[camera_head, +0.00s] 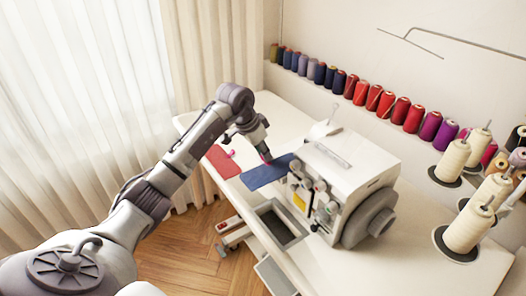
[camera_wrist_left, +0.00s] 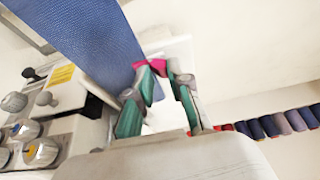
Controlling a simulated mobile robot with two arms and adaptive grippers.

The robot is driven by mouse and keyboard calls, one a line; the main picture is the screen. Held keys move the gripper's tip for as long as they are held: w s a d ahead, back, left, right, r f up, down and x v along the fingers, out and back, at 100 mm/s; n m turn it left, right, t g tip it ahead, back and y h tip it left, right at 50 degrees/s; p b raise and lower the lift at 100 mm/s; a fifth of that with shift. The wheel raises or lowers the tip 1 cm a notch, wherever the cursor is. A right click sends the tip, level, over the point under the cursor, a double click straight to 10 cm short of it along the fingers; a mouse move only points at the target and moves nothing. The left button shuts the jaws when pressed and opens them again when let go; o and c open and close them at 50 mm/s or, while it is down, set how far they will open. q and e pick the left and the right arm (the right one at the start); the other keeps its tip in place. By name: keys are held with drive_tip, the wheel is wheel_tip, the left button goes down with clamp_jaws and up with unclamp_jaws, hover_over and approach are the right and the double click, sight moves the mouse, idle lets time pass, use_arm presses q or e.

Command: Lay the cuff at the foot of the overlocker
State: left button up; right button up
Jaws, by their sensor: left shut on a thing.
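The blue cloth piece (camera_head: 262,175), which I take to be the cuff, lies just left of the white overlocker (camera_head: 345,165), close to its front side. My left gripper (camera_head: 264,155) is at the cloth's far edge, shut on a small pink tab or clip there. In the left wrist view, the blue cloth (camera_wrist_left: 80,40) stretches away from the pink piece (camera_wrist_left: 150,72) at the fingertips (camera_wrist_left: 155,95), beside the overlocker's knobs. I cannot tell whether the cloth rests flat on the table or hangs slightly above it. My right gripper is not in view.
A red cloth piece (camera_head: 220,162) with a pink tab lies left on the white table (camera_head: 400,268). Several thread spools (camera_head: 374,97) line the back wall. Cream cones (camera_head: 452,158) stand at the right. A recessed opening (camera_head: 280,224) is before the machine.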

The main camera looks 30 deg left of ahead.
use_arm(q)
drive_tip(key=shift+f, duration=0.2)
idle(0.4)
drive_tip(key=o, duration=0.9)
drive_tip(key=shift+r, duration=0.1)
drive_tip(key=v, duration=1.1)
drive_tip(key=shift+s+r, duration=0.15)
drive_tip(key=shift+r, duration=0.25)
